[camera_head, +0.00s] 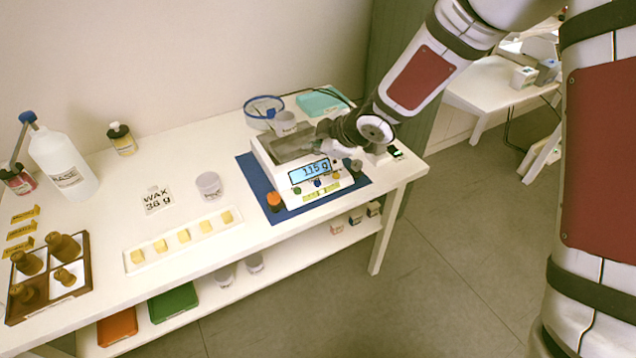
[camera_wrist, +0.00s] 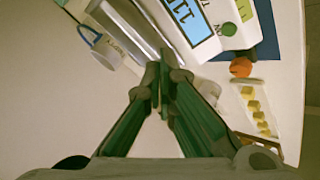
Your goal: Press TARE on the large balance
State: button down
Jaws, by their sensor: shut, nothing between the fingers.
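The large balance (camera_head: 262,150) is a white box with a grey pan (camera_head: 292,146) and a blue display (camera_head: 309,172) that reads about 115 g. Small buttons sit along its front, among them a green one (camera_head: 297,190) and a blue one (camera_head: 317,182); I cannot read which is TARE. The display (camera_wrist: 188,18) and a green button (camera_wrist: 228,29) also show there, apart from the fingertips.
A white cup (camera_head: 209,185) and a tray of yellow cubes (camera_head: 212,236) are left.

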jog(key=shift+f+b, duration=4.05)
jog(key=shift+b, duration=0.15)
jog(key=shift+f+b, duration=0.45)
jog(key=shift+f+b, duration=0.35)
jog(key=shift+b, duration=0.05)
jog(key=shift+r, duration=0.15)
jog(key=shift+r+p, duration=0.7)
jog(key=shift+p, duration=0.15)
notch_tip(320, 180, up, 5)
jog(key=p, duration=0.5)
jog(key=shift+f, duration=0.1)
